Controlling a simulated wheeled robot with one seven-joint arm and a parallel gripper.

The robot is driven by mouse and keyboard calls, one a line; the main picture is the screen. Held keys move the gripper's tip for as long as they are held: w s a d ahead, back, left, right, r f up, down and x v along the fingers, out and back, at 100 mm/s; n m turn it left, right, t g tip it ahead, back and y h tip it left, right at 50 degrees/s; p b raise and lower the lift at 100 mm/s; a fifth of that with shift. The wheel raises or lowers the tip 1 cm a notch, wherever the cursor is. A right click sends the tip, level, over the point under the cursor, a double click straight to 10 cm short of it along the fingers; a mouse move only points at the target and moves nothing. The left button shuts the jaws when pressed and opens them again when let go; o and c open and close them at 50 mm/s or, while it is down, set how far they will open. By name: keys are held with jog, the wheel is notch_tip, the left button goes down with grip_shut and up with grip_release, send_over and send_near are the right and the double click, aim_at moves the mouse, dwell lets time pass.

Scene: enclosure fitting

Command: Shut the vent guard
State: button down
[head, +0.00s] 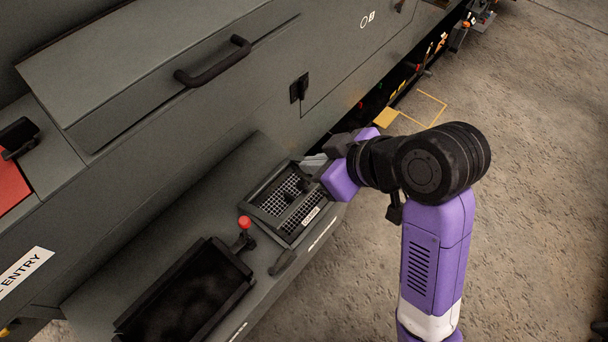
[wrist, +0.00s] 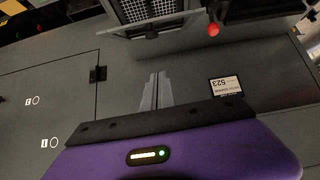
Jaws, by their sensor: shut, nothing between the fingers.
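The vent guard (head: 268,206) is a dark framed panel with pale mesh, set on the sloping ledge of the machine in the head view. A small white label is on its lower right edge. Its mesh and frame (wrist: 150,12) also show at the top of the wrist view, cut off by the picture edge. I cannot tell how far the guard stands open. My gripper (head: 312,165) is at the upper right end of the guard in the head view. In the wrist view its grey fingers (wrist: 155,90) are together and empty, pointing towards the guard. Contact is unclear.
A red knob (head: 245,222) stands beside the guard's left corner. A dark open bin (head: 233,262) lies to the lower left. A drawer with a black handle (head: 213,62) and a black latch (head: 299,88) are on the machine above. Open concrete floor (head: 530,120) is at right.

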send_over(304, 187)
jog(key=w+a, duration=0.1)
jog(key=a, duration=0.1)
notch_tip(304, 187, down, 5)
jog(key=shift+s+d+f+p, duration=0.15)
jog(key=shift+d+f+p, duration=0.2)
jog(key=shift+f, duration=0.2)
jog(key=shift+s+d+f+p, duration=0.1)
jog(key=shift+d+f+p, duration=0.25)
jog(key=shift+f, duration=0.15)
jog(key=shift+s+d+f, duration=0.25)
jog(key=shift+d+f, duration=0.05)
jog(key=shift+f, duration=0.35)
jog(key=shift+f, duration=0.1)
